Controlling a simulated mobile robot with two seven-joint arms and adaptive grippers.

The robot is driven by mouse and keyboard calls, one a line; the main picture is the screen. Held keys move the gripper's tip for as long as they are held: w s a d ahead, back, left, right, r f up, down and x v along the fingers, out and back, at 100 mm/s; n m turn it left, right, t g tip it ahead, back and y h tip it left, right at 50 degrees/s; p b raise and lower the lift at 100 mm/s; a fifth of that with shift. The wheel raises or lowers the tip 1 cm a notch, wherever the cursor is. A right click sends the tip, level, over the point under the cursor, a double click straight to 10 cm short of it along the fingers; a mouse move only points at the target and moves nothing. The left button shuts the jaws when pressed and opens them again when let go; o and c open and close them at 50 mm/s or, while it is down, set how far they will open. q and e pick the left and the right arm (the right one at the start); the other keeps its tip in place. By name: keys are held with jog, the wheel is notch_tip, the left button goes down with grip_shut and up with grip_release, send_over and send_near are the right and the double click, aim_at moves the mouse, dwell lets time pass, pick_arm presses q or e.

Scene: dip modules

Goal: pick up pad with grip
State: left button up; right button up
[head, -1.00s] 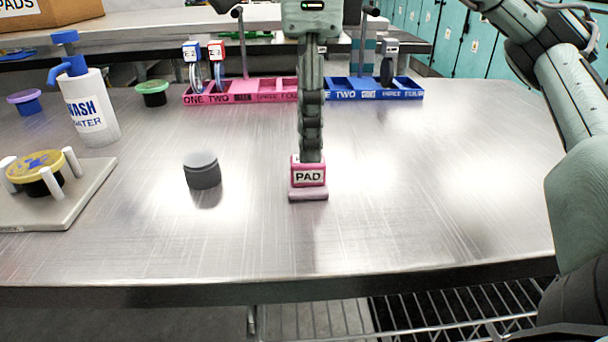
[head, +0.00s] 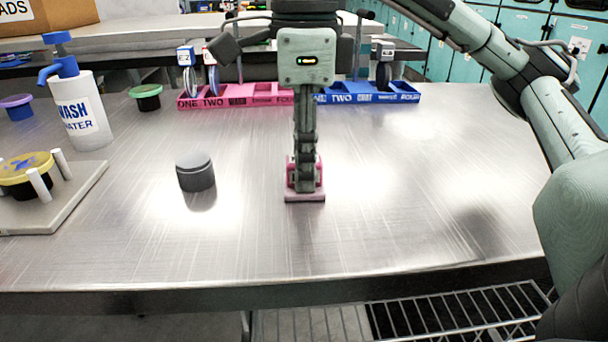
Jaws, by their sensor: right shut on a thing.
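The pink pad (head: 305,197) stands on the metal table in the middle of the head view. My right gripper (head: 305,170) comes down on it from above and is shut on its upper block. The gripper covers the pad's label and most of its upper part. The pad's wider pink base shows below the fingers and seems to be at the tabletop; I cannot tell whether it is lifted. My left gripper is not in view.
A grey lidded jar (head: 196,173) stands left of the pad. Pink (head: 240,97) and blue (head: 375,93) racks with upright discs stand behind. A wash bottle (head: 82,110) and a pale board (head: 60,205) are at left. The table's front and right are clear.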

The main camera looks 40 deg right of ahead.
aim_at(291, 160)
grip_shut()
jog(key=shift+r, duration=0.65)
notch_tip(291, 160, up, 3)
jog(key=shift+f+p, duration=0.1)
jog(key=shift+p, duration=0.8)
jog(key=shift+w+a+r, duration=0.3)
jog(key=shift+a+r, duration=0.25)
jog(key=shift+a, duration=0.15)
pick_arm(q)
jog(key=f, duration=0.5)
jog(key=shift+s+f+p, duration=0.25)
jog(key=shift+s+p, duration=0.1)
pick_arm(e)
jog(key=w+a+r, duration=0.4)
jog(key=a+r, duration=0.1)
jog(key=a, duration=0.4)
jog(key=shift+a+r, duration=0.15)
jog(key=shift+r, duration=0.25)
